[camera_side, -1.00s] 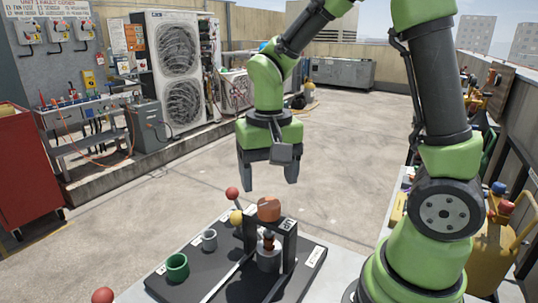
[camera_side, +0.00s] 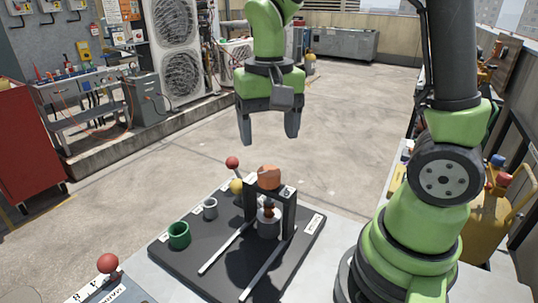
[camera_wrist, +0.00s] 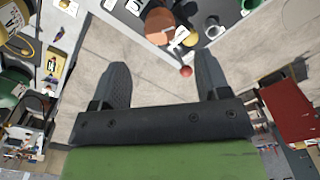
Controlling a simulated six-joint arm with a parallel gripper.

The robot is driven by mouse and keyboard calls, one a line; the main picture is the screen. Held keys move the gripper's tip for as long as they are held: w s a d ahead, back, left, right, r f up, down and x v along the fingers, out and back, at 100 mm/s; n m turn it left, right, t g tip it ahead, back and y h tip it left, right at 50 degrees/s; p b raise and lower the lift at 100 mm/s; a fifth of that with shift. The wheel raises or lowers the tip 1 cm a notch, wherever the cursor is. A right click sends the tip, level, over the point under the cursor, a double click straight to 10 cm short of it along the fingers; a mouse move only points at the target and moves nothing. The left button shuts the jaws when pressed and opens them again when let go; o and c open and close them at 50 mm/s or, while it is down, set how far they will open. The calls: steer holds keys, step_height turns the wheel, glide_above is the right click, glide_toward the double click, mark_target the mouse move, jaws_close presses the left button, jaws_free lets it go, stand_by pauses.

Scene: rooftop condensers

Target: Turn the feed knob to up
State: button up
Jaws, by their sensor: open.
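A black board (camera_side: 190,262) on the pale table carries a black arch (camera_side: 288,212) with a rounded orange-brown knob (camera_side: 269,177) on top; the knob also shows in the wrist view (camera_wrist: 158,25). The small labels are too blurred to tell which control is the feed knob or where its up mark lies. A red ball (camera_side: 232,162) on a lever and a yellow ball (camera_side: 236,186) stand by the arch; the red ball is also in the wrist view (camera_wrist: 186,71). My gripper (camera_side: 268,135) points down, open and empty, above and apart from the orange knob; its fingers show in the wrist view (camera_wrist: 163,75).
Green (camera_side: 179,235) and grey (camera_side: 210,209) cups stand on the board's left. Two pale rails (camera_side: 226,248) run across its front. Another red ball (camera_side: 108,263) stands at the lower left. A red cabinet (camera_side: 38,150) is at far left; open floor lies behind the table.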

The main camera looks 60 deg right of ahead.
mark_target(269, 170)
step_height(269, 170, down, 8)
steer(key=shift+f, duration=0.2)
steer(key=c, duration=0.9)
